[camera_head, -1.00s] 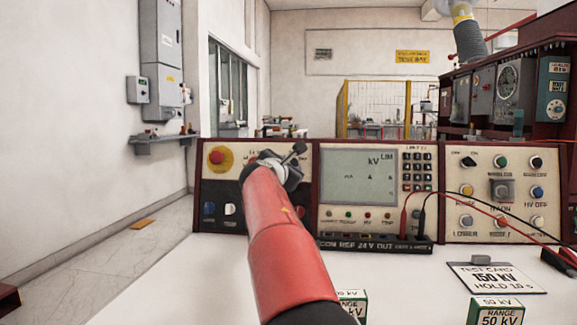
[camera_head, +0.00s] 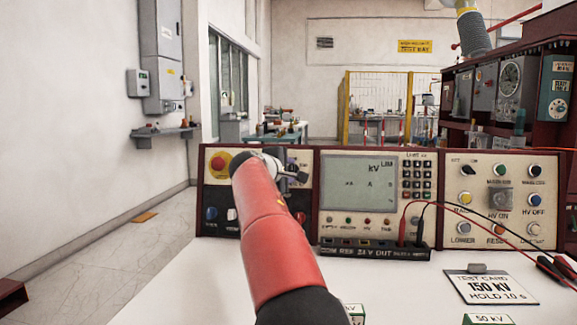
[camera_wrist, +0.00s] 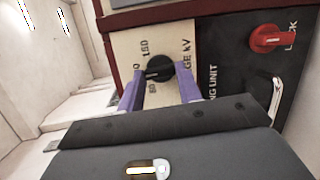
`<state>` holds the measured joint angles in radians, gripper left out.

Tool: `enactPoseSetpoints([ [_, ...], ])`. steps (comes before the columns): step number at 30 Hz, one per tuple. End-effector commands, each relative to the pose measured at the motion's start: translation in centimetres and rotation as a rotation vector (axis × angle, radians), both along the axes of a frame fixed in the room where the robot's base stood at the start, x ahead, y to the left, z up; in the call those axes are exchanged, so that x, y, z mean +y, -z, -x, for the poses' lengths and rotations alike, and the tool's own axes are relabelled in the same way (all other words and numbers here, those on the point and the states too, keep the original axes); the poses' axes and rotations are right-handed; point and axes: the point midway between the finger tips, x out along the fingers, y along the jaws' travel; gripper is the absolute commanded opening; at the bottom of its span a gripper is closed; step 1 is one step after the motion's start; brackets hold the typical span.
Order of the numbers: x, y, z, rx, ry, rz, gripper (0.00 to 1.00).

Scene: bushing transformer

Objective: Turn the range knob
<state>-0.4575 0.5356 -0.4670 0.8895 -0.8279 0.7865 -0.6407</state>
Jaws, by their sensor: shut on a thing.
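The range knob (camera_wrist: 160,68) is a small black knob on a cream panel in the wrist view. Around it are printed "150", another number that is hard to read, and "RANGE kV", partly cut by my finger and the knob. My gripper (camera_wrist: 160,82) has its two purple fingers on either side of the knob, shut on it. Where the knob points is not clear. In the head view my red arm reaches to the left panel (camera_head: 216,190) of the console and hides the knob and fingertips.
A red emergency button (camera_head: 218,163) sits left of my wrist. In the wrist view a red rotary switch (camera_wrist: 276,39) is right of the knob. A test card (camera_head: 489,287) reads "150 kV HOLD 10 s". Red and black leads (camera_head: 480,212) cross the right panel.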

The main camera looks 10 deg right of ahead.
Motion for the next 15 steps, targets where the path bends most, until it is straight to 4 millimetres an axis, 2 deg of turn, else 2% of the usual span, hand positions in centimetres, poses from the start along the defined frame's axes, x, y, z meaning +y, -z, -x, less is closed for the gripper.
enactPoseSetpoints([
  [15,-0.14,-0.50,-0.06,-0.145,0.117,-0.455,0.12],
])
